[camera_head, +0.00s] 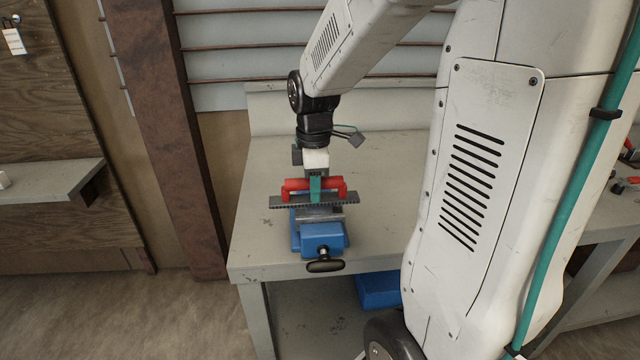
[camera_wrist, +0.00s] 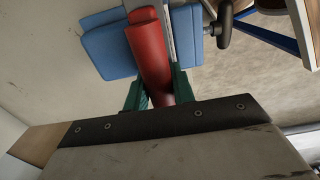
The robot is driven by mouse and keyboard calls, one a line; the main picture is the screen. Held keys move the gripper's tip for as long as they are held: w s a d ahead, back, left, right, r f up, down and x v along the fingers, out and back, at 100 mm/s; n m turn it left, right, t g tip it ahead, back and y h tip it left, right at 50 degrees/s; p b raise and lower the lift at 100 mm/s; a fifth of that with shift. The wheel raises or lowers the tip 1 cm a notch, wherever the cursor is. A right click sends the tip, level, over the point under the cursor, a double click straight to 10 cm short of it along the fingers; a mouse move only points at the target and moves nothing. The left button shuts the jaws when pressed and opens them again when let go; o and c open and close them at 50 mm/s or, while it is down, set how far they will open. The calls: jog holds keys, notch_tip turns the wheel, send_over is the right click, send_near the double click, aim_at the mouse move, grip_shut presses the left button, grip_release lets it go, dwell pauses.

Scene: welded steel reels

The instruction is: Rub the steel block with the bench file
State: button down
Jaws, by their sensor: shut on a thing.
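The bench file has a grey toothed bar (camera_head: 285,203) and a red handle (camera_head: 298,185) on top. My gripper (camera_head: 316,190), with green fingers, is shut on the red handle. The bar lies crosswise over a blue vise (camera_head: 322,238) on the bench. A grey metal piece, seemingly the steel block (camera_head: 322,215), shows just below the bar at the vise jaws. I cannot tell whether the file touches it. In the wrist view the red handle (camera_wrist: 148,50) runs between the green fingers (camera_wrist: 158,90), with the blue vise (camera_wrist: 105,45) beyond; the block is not clearly seen.
The vise stands near the front edge of the grey workbench (camera_head: 265,190), its black crank handle (camera_head: 324,266) facing forward. The bench top is bare around it. A blue bin (camera_head: 378,289) sits under the bench. A brown post (camera_head: 165,140) stands at left; red-handled tools (camera_head: 632,181) lie far right.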

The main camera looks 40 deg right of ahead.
jog(key=shift+w+a, duration=0.2)
jog(key=shift+a, duration=0.2)
jog(key=shift+w+a+r, duration=0.15)
jog(key=shift+w+r, duration=0.05)
jog(key=shift+r, duration=0.05)
notch_tip(320, 180, up, 6)
jog(key=shift+s+f, duration=0.1)
jog(key=shift+f, duration=0.1)
jog(key=shift+r, duration=1.1)
